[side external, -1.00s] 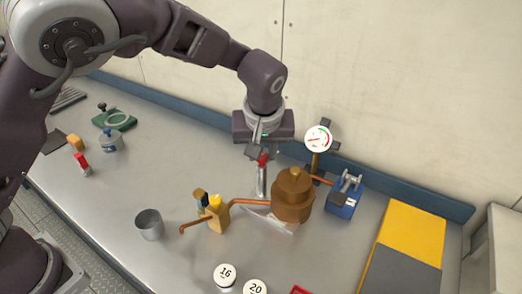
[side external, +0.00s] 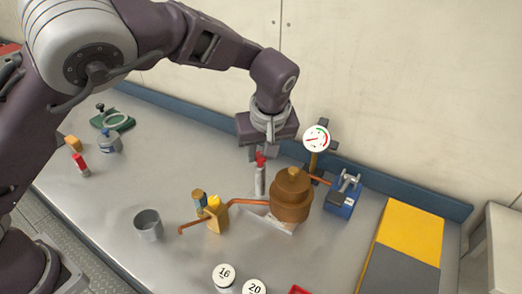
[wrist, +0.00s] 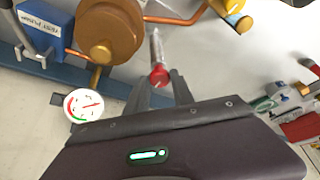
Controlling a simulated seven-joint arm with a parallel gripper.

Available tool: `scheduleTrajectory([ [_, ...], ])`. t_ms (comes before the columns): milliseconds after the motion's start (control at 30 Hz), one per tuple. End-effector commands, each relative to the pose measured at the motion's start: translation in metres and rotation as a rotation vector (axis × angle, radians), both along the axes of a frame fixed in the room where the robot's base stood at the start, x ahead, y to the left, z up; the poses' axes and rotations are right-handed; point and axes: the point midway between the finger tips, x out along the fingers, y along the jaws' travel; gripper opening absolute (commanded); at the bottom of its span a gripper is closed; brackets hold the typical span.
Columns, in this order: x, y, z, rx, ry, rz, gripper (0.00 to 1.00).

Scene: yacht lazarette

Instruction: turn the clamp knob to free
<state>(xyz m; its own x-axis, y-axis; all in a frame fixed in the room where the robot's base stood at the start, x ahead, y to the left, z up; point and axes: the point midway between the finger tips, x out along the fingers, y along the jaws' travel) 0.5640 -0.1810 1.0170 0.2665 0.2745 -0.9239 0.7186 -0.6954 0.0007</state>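A red knob (side external: 261,159) tops an upright silver post (side external: 260,181) beside a copper pot (side external: 291,196). I take it to be the clamp knob. In the wrist view the red knob (wrist: 159,76) has a small white mark and shows between my fingertips. My gripper (side external: 262,152) points down at the knob's top. In the wrist view my gripper (wrist: 158,80) has its two fingers apart, with gaps beside the knob; I see no clear contact. The post's lower end is partly hidden by the pot and pipe.
A round gauge (side external: 316,139) and a blue pump (side external: 343,196) stand right of the pot. A metal cup (side external: 148,224) stands left.

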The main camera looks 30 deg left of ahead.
Motion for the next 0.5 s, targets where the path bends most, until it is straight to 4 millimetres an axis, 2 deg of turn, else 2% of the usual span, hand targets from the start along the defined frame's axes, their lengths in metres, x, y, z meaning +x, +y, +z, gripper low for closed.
scheduleTrajectory([
  [33,-0.001,0.000,-0.001,0.000,0.003,0.000,0.38],
  [100,-0.001,0.000,-0.001,0.000,0.003,0.000,0.51],
  [367,0.000,0.000,0.000,0.000,0.000,-0.001,0.51],
  [500,-0.004,-0.005,0.015,-0.001,-0.002,-0.005,0.51],
])
